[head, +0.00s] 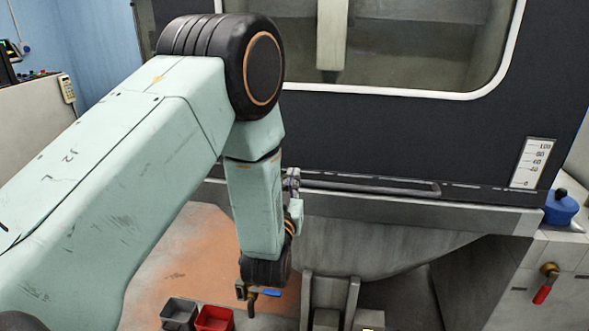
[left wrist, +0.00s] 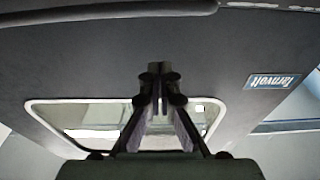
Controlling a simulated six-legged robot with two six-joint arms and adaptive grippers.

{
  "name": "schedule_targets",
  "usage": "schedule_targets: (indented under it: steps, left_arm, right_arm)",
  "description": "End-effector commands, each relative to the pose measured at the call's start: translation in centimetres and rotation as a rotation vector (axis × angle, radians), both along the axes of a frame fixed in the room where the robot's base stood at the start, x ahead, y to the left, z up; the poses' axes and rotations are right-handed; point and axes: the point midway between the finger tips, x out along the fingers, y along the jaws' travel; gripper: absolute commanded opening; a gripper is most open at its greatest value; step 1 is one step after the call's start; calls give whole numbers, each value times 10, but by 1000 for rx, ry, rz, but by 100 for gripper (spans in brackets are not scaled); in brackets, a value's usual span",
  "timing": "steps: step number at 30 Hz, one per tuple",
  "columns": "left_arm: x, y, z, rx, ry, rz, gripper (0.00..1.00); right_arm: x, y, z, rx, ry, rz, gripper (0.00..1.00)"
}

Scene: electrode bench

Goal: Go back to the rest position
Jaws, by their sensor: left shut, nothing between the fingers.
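My left arm comes in from the left in the head view, bends at a black elbow joint and hangs down in front of the dark machine (head: 400,135). My left gripper (head: 292,178) is partly hidden behind the forearm, in front of the machine's lower edge. In the left wrist view the left gripper (left wrist: 160,72) is shut, its fingertips together with nothing between them. The machine front (left wrist: 225,65) and its window lie beyond the fingers there. My right gripper is in neither view.
A grey bin (head: 178,312) and a red bin (head: 215,318) stand below the left wrist. A blue-handled valve (head: 265,293) is close under it. A blue container (head: 562,207) and a red-handled valve (head: 545,288) are at the right. A control cabinet (head: 35,115) stands far left.

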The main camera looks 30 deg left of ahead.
Motion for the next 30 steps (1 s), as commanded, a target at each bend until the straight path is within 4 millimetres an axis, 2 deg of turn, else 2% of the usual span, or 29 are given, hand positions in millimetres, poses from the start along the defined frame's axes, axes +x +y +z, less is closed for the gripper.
schedule_targets:
  steps: [3, 9, 17, 20, 23, 25, 27, 29, 30]
  left_arm:
    - [-20, -7, -3, 2, 2, -2, 0]
    - [-40, -12, -6, 1, -2, 0, 0]
    - [-44, -12, -7, 0, 2, 1, 0]
    - [-43, -13, -19, -12, 56, -1, 0]
    - [-47, -17, -52, -40, 207, -25, 0]
    - [-60, -22, -87, -67, 363, -47, 0]
    - [-82, -27, -128, -92, 535, -70, 0]
    - [-106, -31, -159, -112, 676, -88, 0]
    - [-124, -34, -179, -124, 768, -101, 0]
  right_arm:
    - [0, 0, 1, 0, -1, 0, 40]
    - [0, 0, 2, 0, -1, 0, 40]
    - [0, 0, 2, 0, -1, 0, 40]
    - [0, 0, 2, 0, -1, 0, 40]
    - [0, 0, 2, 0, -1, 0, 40]
    - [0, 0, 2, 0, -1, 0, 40]
    - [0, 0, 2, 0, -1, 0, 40]
    - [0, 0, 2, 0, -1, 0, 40]
    - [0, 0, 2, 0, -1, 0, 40]
